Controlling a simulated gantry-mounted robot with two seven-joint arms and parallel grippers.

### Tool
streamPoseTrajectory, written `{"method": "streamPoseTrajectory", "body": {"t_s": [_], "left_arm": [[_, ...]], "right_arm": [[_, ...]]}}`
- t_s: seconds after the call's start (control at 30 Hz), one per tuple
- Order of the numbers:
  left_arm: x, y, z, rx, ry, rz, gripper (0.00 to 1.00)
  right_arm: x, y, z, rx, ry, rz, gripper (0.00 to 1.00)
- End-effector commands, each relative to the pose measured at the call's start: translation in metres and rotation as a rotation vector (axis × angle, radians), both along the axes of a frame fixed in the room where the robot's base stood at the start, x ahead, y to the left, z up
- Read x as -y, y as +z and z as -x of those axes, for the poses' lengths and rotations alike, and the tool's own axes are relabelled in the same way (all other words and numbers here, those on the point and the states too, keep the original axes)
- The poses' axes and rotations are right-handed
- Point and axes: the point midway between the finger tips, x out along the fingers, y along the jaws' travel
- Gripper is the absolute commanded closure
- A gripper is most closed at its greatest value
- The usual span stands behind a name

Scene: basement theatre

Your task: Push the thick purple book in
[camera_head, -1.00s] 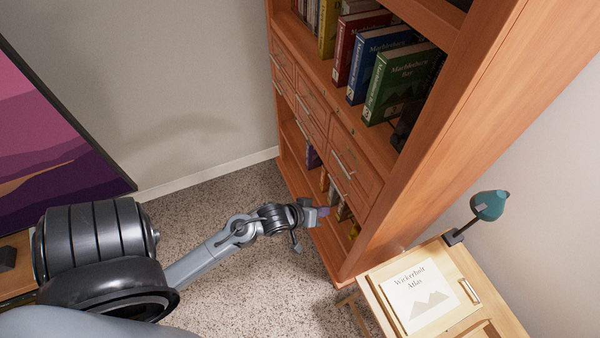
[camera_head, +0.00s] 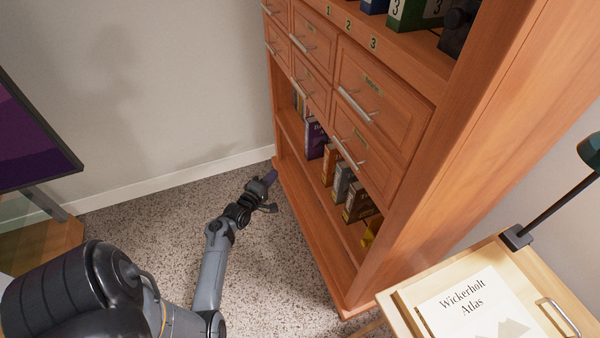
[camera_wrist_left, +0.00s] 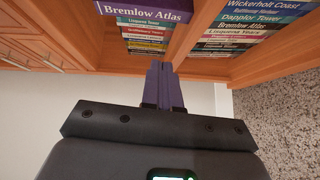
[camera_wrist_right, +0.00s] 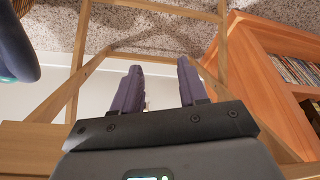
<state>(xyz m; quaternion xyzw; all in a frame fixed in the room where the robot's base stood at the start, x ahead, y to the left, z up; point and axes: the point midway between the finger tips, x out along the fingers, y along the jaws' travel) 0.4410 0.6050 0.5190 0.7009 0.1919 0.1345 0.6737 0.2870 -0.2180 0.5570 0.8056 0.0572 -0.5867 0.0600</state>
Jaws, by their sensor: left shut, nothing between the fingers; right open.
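The thick purple book (camera_head: 316,140) stands on the bookcase's lower open shelf, below the drawers. In the left wrist view its spine, lettered "Bremlow Atlas" (camera_wrist_left: 146,11), is at the top and stands out in front of a row of thin books. My left gripper (camera_head: 270,177) is low in front of the bookcase's left edge, with its purple fingers together and empty. In the left wrist view the fingertips (camera_wrist_left: 160,66) are below the book's spine and apart from it. My right gripper (camera_wrist_right: 158,66) is open and empty; the head view does not show it.
The drawers (camera_head: 330,65) with bar handles are above the lower shelf. Orange, grey and brown books (camera_head: 341,182) stand right of the purple one. A wooden desk (camera_head: 398,300) with a white atlas (camera_head: 470,302) is at the right front. Carpet (camera_head: 260,270) before the bookcase is clear.

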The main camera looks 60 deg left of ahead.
Motion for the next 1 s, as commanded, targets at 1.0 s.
{"method": "streamPoseTrajectory", "body": {"t_s": [1.0], "left_arm": [[-0.049,-0.031,-0.112,0.091,0.028,0.017,1.0]], "right_arm": [[0.001,-0.099,0.0,0.002,0.003,0.004,0.57]]}}
